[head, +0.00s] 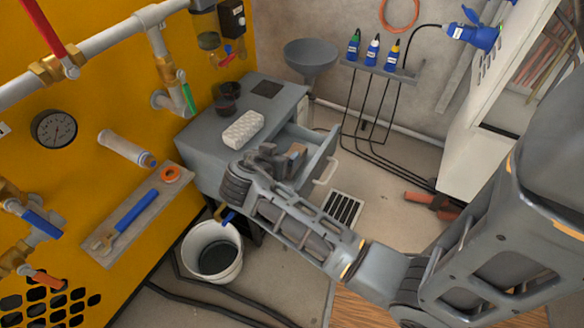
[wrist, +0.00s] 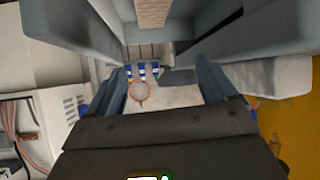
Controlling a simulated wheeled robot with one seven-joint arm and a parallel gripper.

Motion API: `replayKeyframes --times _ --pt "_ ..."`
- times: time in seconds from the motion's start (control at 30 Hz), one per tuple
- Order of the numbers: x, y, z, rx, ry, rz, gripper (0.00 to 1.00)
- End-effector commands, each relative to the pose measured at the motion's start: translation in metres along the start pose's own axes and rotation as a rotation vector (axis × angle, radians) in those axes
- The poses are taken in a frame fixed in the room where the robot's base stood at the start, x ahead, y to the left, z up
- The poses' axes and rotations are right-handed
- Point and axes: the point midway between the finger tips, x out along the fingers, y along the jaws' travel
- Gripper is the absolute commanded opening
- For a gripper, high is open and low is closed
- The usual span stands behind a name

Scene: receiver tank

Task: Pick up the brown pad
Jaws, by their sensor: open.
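The brown pad (head: 298,151) shows in the head view at the open drawer (head: 321,158) of the grey cabinet, partly hidden by my gripper. In the wrist view a brown pad surface (wrist: 153,12) shows at the top edge, between grey drawer walls, and is cut off by the frame. My gripper (head: 268,158) is at the drawer, just left of the pad in the head view. In the wrist view my gripper (wrist: 160,70) has its two fingers wide apart with nothing between them. I cannot tell whether a finger touches the pad or drawer.
A white bucket (head: 212,252) stands on the floor below. A yellow panel with pipes fills the left.

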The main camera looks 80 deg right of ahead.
Motion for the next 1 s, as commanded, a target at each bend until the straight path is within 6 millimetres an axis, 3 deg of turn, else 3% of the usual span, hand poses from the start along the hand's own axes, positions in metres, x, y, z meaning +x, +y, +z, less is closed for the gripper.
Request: replayKeyframes --times 0.07,0.27,0.73,1.0 --pt "0.011 -0.003 -0.009 0.064 0.027 0.065 0.85" --pt "0.019 -0.003 -0.021 0.137 0.062 0.142 0.85" --pt "0.061 -0.006 0.043 0.14 0.063 0.147 0.85" --pt "0.078 -0.004 0.042 0.142 0.063 0.147 0.85"
